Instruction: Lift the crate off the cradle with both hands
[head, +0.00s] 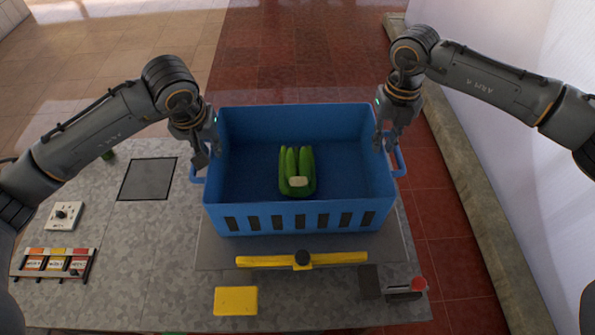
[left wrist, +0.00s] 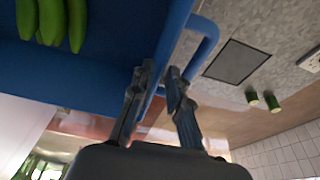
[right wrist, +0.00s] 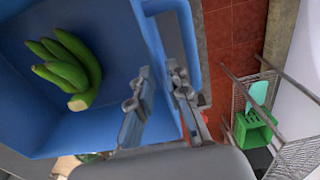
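The blue crate (head: 290,221) sits upright on the grey cradle plate (head: 215,250), with a bunch of green bananas (head: 297,172) inside it. My left gripper (head: 203,158) is at the crate's left rim, by the left handle (left wrist: 207,45). Its fingers are apart on either side of the blue wall in the left wrist view. My right gripper (head: 385,145) is at the right rim, by the right handle (head: 400,160). Its fingers are also apart, with the crate's edge between them in the right wrist view. Contact is unclear in both views.
A yellow bar (head: 275,261) with a dark knob lies before the crate. A yellow block (head: 236,300) and a red button (head: 418,284) are near the front edge. A dark square (head: 147,179) and labelled panel (head: 54,263) are at left. A green crate (right wrist: 252,130) stands beyond, at right.

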